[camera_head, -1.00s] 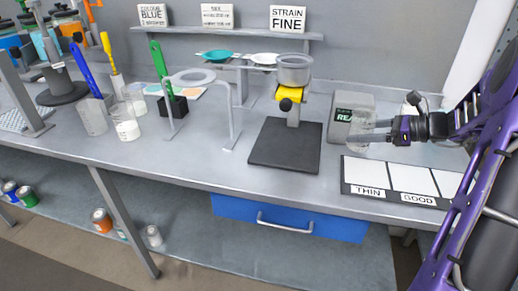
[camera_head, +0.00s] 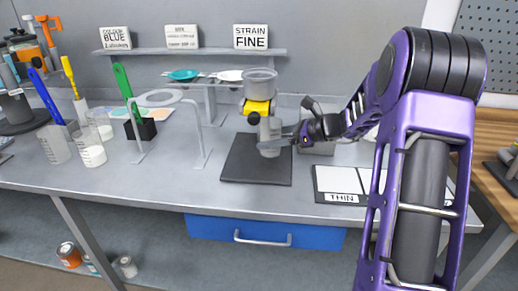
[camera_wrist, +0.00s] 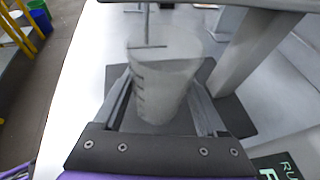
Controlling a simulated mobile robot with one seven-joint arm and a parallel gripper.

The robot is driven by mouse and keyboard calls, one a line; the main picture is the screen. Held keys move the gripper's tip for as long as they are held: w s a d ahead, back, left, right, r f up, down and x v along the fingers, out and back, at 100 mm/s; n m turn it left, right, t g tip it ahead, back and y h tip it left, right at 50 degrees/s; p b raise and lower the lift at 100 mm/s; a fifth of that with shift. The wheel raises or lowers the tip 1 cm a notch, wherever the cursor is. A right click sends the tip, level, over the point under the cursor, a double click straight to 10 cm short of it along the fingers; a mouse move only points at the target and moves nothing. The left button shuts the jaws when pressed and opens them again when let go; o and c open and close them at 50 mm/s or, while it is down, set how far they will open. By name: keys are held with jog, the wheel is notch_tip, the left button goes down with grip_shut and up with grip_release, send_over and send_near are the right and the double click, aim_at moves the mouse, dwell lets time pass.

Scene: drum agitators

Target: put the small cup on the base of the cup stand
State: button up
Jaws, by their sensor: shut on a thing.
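The small cup (camera_head: 269,147) is translucent with dark level marks. My gripper (camera_head: 283,141) is shut on it from the right side in the head view. The wrist view shows the cup (camera_wrist: 160,85) upright between both fingers. The cup stand has a flat dark base (camera_head: 238,168), a yellow clamp with a black knob (camera_head: 256,108) and a grey strainer cup (camera_head: 260,82) on top. The small cup is over the base and below the strainer cup, beside the post. I cannot tell whether its bottom touches the base.
The THIN/GOOD card (camera_head: 342,182) lies right of the stand, partly behind my arm. A grey arch frame (camera_head: 200,135) stands to the left. The bench front before the base is clear.

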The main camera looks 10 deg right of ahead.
jog(key=w+a, duration=0.1)
jog(key=a, duration=0.2)
jog(key=shift+w, duration=0.35)
jog(key=shift+f+b, duration=0.5)
jog(key=shift+f, duration=1.25)
jog(key=shift+f, duration=0.15)
jog(key=o, duration=1.2)
jog(key=shift+o, duration=0.2)
jog(key=shift+r, duration=0.3)
jog(key=p+v, duration=0.1)
jog(key=v, duration=1.1)
